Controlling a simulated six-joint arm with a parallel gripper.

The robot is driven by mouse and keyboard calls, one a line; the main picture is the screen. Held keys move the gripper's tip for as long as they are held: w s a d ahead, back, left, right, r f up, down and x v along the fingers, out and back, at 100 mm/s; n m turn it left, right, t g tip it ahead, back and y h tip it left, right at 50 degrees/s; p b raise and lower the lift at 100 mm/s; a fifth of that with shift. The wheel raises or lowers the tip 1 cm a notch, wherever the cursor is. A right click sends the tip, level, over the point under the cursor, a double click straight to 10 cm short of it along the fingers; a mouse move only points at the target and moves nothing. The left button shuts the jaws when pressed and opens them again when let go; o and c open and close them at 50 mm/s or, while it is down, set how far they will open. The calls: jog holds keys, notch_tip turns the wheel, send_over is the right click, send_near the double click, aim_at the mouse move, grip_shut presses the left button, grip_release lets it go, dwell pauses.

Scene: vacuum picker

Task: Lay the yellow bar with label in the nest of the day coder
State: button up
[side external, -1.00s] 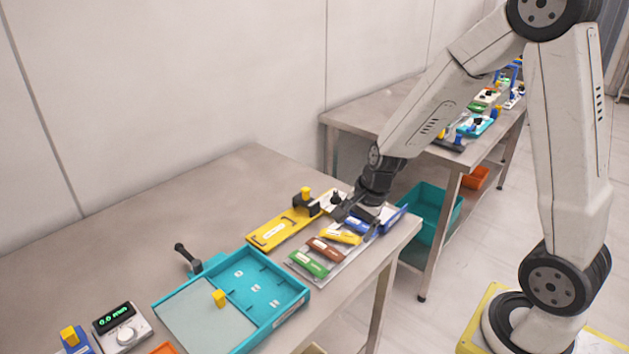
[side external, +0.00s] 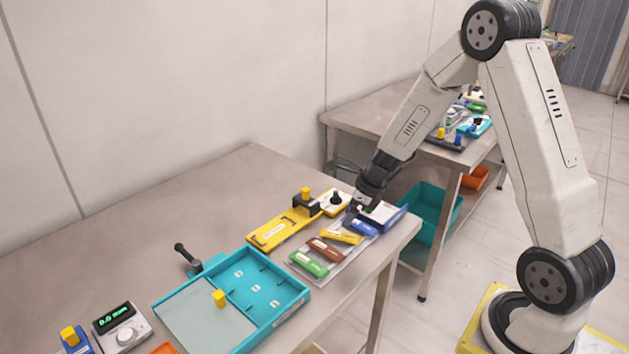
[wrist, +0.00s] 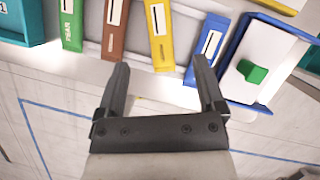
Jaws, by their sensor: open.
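The yellow bar with a white label (side external: 340,236) lies on a grey tray (side external: 318,270), between a brown bar and a blue bar. In the wrist view the yellow bar (wrist: 158,30) lies just beyond my open fingers, a little left of the middle between them. My gripper (wrist: 165,75) is open and empty. In the side view my gripper (side external: 362,212) is over the blue end of the tray. The day coder seems to be the yellow base (side external: 272,232) with a black block and yellow knob; its nest is hard to make out at this size.
A brown bar (side external: 325,249), a green bar (side external: 308,263) and a blue bar (side external: 363,228) share the tray. A blue holder with a white pad (side external: 383,212) is at its right. A teal tray (side external: 262,283) stands left. The back of the table is clear.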

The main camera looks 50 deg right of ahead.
aim_at(338, 233)
jog(key=shift+x, duration=1.15)
jog(key=shift+f, duration=0.15)
jog(key=shift+x, duration=2.45)
jog(key=shift+f, duration=0.25)
grip_shut()
